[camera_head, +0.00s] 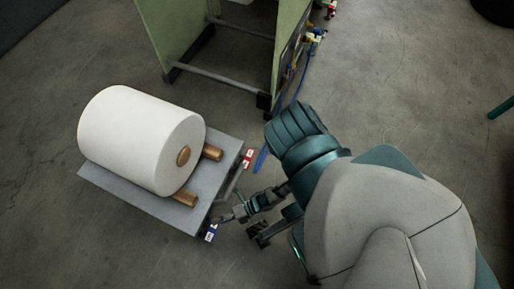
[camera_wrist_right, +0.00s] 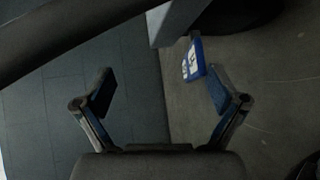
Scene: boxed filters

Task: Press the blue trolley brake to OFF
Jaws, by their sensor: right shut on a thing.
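The trolley (camera_head: 150,205) is a grey platform at the left in the head view, carrying a large white roll. The blue trolley brake (camera_head: 210,233) is a small blue and white piece at its near right corner. It also shows in the right wrist view (camera_wrist_right: 193,60). A red and white piece (camera_head: 248,158) is at the far right corner. My right gripper (camera_head: 228,216) is beside the near corner. In the wrist view its fingers (camera_wrist_right: 160,92) stand apart, with the blue brake by the right fingertip. My left gripper is out of view.
The white roll (camera_head: 140,135) rests on wooden bars (camera_head: 185,198) on the trolley. A green-panelled frame (camera_head: 172,35) with hoses and fittings stands behind. Bare concrete floor lies left and in front of the trolley.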

